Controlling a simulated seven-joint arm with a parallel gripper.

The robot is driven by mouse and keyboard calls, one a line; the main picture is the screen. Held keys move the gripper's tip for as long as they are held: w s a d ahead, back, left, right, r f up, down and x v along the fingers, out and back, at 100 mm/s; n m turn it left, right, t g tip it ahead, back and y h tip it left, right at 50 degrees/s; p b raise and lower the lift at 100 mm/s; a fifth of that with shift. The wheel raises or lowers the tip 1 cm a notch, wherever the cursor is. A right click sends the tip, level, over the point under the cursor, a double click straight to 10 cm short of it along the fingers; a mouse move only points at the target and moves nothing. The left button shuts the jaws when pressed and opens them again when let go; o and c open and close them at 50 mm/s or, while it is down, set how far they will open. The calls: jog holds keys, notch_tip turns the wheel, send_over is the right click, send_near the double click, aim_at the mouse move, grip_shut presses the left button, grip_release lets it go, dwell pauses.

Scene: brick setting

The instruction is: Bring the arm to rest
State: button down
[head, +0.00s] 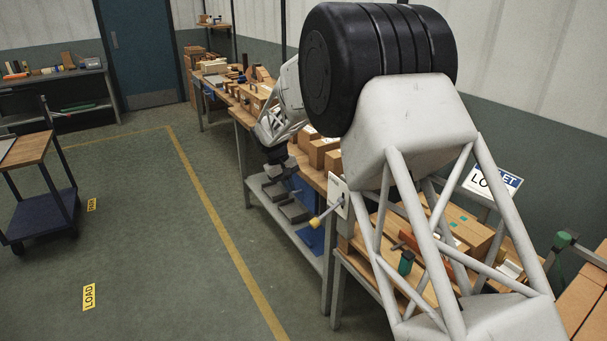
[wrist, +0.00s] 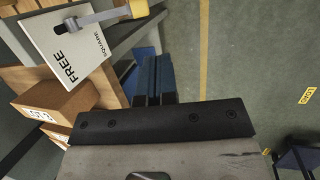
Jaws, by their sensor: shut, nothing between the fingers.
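My gripper (wrist: 152,62) shows in the wrist view as two dark blue fingers side by side, shut and empty. It points down past the front edge of the workbench, over the floor side. In the head view my gripper (head: 281,168) hangs small and dark below my pale wrist, in front of the bench, partly merging with the things behind it. My upper arm links and a large black joint fill the right half of that view.
A wooden workbench (head: 246,117) with boxes and blocks runs along the wall. A trolley (head: 30,148) stands at left. The green floor (head: 150,230) between is clear.

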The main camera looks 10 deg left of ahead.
jog(key=s+d+r+m+y, duration=0.1)
jog(key=s+d+r, duration=0.5)
jog(key=d, duration=0.4)
jog(key=s+d+r+m+t, duration=0.1)
jog(key=s+d+r+m, duration=0.1)
jog(key=s+d+r, duration=0.65)
jog(key=s+d+r+m+y, duration=0.1)
jog(key=s+d+r, duration=0.35)
jog(key=d, duration=0.75)
jog(key=s+d+f+m, duration=0.1)
jog(key=s+d, duration=0.4)
jog(key=s, duration=0.5)
jog(key=s+d+f+m+t+y, duration=0.1)
jog(key=s+d, duration=0.3)
jog(key=s, duration=0.6)
jog(key=s+d+m+t, duration=0.1)
jog(key=s+d, duration=0.4)
jog(key=s, duration=0.5)
jog(key=shift+s+d+f+m+y, duration=0.2)
jog(key=shift+d+f+m+y, duration=0.15)
jog(key=shift+m, duration=0.55)
jog(key=shift+w+a, duration=0.1)
